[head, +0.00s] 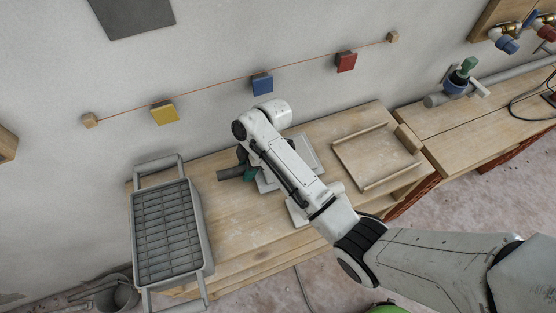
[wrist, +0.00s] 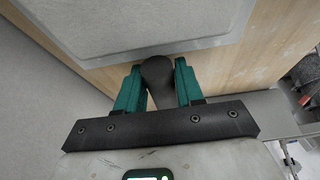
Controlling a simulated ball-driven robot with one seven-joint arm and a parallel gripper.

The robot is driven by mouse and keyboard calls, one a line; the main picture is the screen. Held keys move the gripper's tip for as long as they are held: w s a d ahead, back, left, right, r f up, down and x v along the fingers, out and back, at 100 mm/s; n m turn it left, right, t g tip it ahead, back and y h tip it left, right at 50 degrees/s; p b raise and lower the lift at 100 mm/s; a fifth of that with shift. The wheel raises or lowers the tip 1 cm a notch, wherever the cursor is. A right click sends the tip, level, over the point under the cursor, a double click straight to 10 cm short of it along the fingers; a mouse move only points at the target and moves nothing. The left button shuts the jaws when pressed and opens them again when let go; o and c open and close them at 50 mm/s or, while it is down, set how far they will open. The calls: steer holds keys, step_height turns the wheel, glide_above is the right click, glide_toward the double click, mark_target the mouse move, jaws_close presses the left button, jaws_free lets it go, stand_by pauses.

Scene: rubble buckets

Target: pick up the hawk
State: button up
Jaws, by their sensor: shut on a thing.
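The hawk's grey plate (head: 305,150) lies over the wooden bench, partly hidden behind my arm in the head view. In the wrist view the plate (wrist: 130,28) fills the upper part, with its dark round handle (wrist: 158,72) below it. My gripper (wrist: 160,85) has its teal fingers on both sides of the handle and is shut on it. In the head view my gripper (head: 249,173) shows as a bit of teal beside a dark cylinder, which looks like the handle. I cannot tell whether the plate touches the bench.
A grey gridded container with raised handles (head: 168,230) stands at the bench's left end. A wooden board with raised edges (head: 377,157) lies to the right. Another grey flat piece (head: 297,212) is partly hidden by my arm. Bare bench (head: 240,235) shows in front.

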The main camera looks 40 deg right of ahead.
jaws_close()
steer(key=shift+r, duration=0.15)
